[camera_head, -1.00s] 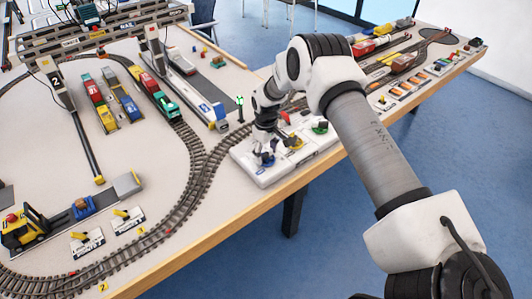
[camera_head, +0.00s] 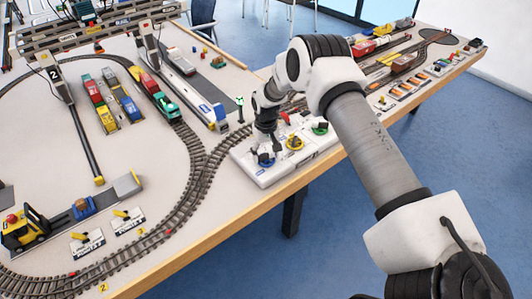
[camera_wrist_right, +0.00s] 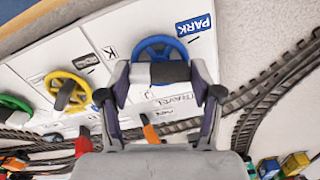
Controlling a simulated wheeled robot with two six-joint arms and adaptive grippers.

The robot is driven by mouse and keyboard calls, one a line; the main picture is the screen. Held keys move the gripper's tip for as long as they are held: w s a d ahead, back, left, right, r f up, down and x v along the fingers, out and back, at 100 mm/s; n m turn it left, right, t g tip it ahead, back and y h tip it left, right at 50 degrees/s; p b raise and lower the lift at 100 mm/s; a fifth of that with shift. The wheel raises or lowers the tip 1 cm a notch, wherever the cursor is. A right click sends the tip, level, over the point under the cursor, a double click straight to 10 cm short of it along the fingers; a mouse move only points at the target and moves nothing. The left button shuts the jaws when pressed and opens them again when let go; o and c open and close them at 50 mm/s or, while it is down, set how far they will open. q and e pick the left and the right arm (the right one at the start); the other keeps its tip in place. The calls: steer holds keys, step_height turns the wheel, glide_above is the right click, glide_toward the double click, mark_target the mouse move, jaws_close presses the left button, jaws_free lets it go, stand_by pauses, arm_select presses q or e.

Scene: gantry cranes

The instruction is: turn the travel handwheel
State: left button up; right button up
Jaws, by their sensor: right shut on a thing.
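The blue travel handwheel (camera_head: 265,161) sits on the white control panel (camera_head: 258,180) at the table's front edge. In the right wrist view the blue wheel (camera_wrist_right: 160,47) stands just beyond the fingertips, above the TRAVEL lettering, with a PARK label beside it. My right gripper (camera_head: 264,151) reaches down over it. In the wrist view its fingers (camera_wrist_right: 160,73) are shut on the wheel's grip, and the pads hide part of the wheel. My left gripper is in neither view.
A yellow handwheel (camera_head: 295,143) and a green one (camera_head: 320,128) stand beside the blue one on the panel. An orange-tipped lever (camera_wrist_right: 150,132) lies below the fingers in the wrist view. Rail track (camera_head: 205,165) curves left of the panel, and trains (camera_head: 155,97) stand farther back.

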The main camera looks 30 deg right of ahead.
mark_target(266, 154)
steer(key=shift+f, duration=0.1)
steer(key=o, duration=1.1)
steer(key=shift+o, duration=0.2)
step_height(266, 154, up, 12)
